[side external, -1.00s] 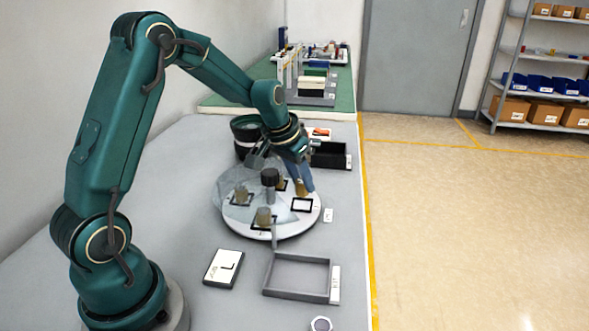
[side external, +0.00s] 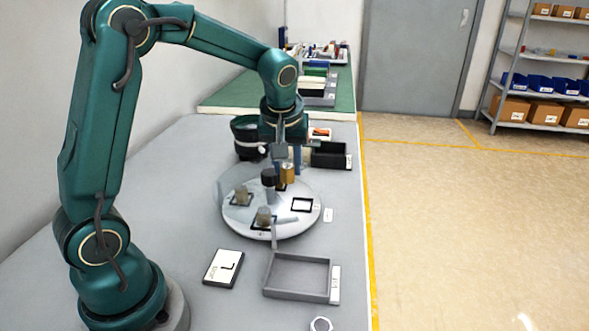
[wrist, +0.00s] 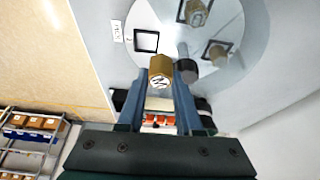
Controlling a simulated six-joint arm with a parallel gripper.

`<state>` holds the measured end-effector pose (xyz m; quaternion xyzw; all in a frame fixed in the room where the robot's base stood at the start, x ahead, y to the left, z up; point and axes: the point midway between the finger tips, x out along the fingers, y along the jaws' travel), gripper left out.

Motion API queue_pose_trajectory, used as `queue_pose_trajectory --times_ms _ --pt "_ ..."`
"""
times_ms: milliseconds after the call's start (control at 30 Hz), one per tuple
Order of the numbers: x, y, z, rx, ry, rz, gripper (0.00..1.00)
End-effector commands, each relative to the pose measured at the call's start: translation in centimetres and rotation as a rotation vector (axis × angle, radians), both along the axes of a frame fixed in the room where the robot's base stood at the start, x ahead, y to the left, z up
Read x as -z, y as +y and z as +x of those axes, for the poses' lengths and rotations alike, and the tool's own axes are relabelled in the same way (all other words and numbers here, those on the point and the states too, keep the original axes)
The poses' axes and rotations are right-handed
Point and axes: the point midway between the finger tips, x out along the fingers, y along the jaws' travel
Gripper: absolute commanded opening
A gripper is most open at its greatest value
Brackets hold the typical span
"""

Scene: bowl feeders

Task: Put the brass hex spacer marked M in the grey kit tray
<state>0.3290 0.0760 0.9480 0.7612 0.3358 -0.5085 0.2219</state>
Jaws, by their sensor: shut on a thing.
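The brass hex spacer (wrist: 160,68) shows a dark letter on its end, apparently M, in the wrist view. My gripper (wrist: 162,85) is shut on it, with blue fingers on either side. In the side view the spacer (side external: 287,173) is at the tips of my gripper (side external: 288,168), over the far part of the round white turntable (side external: 240,222). I cannot tell how far it is above the plate. The grey kit tray (side external: 268,290) lies nearer the camera, empty, with a white label on its right side.
Two other spacers (side external: 242,196) (side external: 264,216) stand on the turntable around a dark centre knob (side external: 268,177). One framed spot (side external: 302,205) is empty. A card marked L (side external: 223,268) lies left of the tray. A black bin (side external: 330,155) stands behind the turntable.

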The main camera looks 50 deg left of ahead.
Motion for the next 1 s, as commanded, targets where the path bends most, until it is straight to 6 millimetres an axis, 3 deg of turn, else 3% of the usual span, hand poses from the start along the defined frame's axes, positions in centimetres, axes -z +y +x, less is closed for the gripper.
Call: queue_pose_trajectory --times_ms 333,600,700,1000 --pt "0.4 -1.5 -3.9 -0.556 0.0 0.001 0.0" --pt "-0.3 -2.6 -7.4 -1.009 -0.003 0.0 0.0" --pt "-1.0 -3.3 -8.4 -1.092 -0.004 -0.002 0.0" --pt "-0.3 -6.3 -7.8 -1.0 0.002 0.001 0.0"
